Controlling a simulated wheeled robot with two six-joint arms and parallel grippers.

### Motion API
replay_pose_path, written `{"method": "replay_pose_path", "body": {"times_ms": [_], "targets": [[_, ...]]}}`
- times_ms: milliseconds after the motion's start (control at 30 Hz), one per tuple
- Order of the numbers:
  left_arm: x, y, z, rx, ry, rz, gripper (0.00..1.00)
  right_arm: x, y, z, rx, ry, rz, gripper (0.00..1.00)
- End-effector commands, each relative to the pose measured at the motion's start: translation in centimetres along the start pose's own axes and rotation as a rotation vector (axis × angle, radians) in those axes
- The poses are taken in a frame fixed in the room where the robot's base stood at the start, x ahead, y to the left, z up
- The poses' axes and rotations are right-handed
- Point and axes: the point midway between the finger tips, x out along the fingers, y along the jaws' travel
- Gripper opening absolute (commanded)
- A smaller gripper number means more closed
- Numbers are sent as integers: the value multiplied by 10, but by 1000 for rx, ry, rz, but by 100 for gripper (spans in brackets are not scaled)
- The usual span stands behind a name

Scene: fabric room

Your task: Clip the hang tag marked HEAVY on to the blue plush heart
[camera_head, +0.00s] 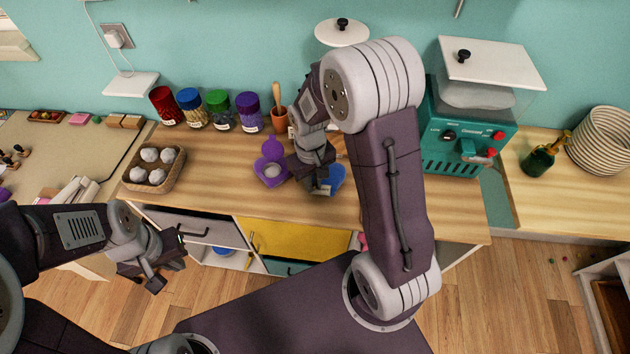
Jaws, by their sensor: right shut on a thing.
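The blue plush heart (336,177) lies on the wooden counter, partly hidden by my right gripper (322,188). My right gripper points down over the heart's left side and is shut on a small pale thing (322,190), which looks like the hang tag. Its marking is too small to read. I cannot tell whether the tag touches the heart. My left gripper (170,265) is in front of the counter, low over the floor, apart from the heart; its fingers look spread and empty.
A purple holder (270,167) stands just left of the heart. Behind are several colour-lidded jars (219,110) and a terracotta pot (279,119). A basket of white balls (153,168) is at left. A teal machine (466,137) stands at right. The counter front between basket and heart is clear.

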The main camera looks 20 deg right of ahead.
Motion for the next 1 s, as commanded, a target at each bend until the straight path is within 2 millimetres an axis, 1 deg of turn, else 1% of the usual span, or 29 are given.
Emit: {"method": "replay_pose_path", "body": {"times_ms": [33, 167, 300, 367, 400, 567, 600, 700, 833, 1000], "targets": [[-8, 0, -1, 0, 0, 0, 0, -6, 2, -4, -44, 0, -2, 0], [-24, 0, -2, 0, 0, 0, 0, -15, 8, -16, -175, 3, -8, 0], [-50, 1, -5, 0, 0, 0, 0, -27, 20, -28, -302, 6, -14, 0], [-62, 1, -6, 0, 0, 0, 0, -32, 26, -31, -339, 5, -16, 0], [-71, 1, -7, 0, 0, 0, 0, -36, 30, -32, -361, 6, -18, 0], [-110, 2, -11, 0, 0, 0, 0, -51, 49, -34, -416, 8, -25, 0], [-121, 2, -12, 0, 0, 0, 0, -55, 54, -33, -420, 7, -27, 0], [-140, 3, -14, 0, 0, 0, 0, -61, 64, -28, -416, 8, -30, 0], [-150, 3, -15, 0, 0, 0, 0, -62, 71, -23, -401, 8, -32, 0], [-149, 3, -15, 0, 0, 0, 0, -58, 73, -21, -393, 9, -33, 0]]}}
